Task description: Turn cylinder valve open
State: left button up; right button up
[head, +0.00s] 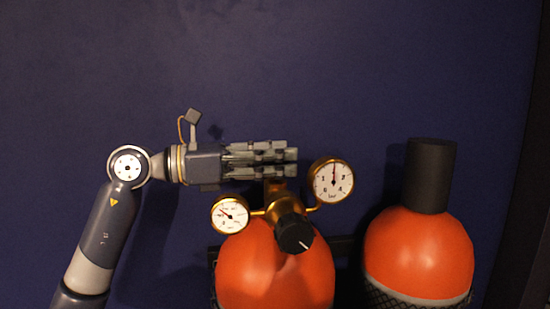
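An orange gas cylinder (275,275) stands upright at the bottom centre of the head view. A brass regulator with a black knob (294,233) sits at its top. A brass stem (272,187) rises from the regulator area to the underside of my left gripper (294,160). The gripper lies level across the top of the stem, its fingers pointing right. It covers whatever is at the stem's upper end, so a valve handle does not show. I cannot tell whether the fingers are apart or closed on something. My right gripper is not in view.
A small gauge (230,214) is left of the knob and a larger gauge (333,181) is right of the fingertips. A second orange cylinder (418,250) with a black cap (431,175) stands at right. The dark blue wall (300,70) above is bare.

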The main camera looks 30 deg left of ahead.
pick_arm(q)
jog(key=shift+n+t+y+b, duration=0.35)
jog(key=shift+n+t+y, duration=0.15)
jog(key=shift+t+y, duration=0.2)
jog(key=o, duration=1.1)
jog(key=shift+a, duration=0.1)
jog(key=shift+v, duration=5.95)
jog(key=shift+f, duration=0.1)
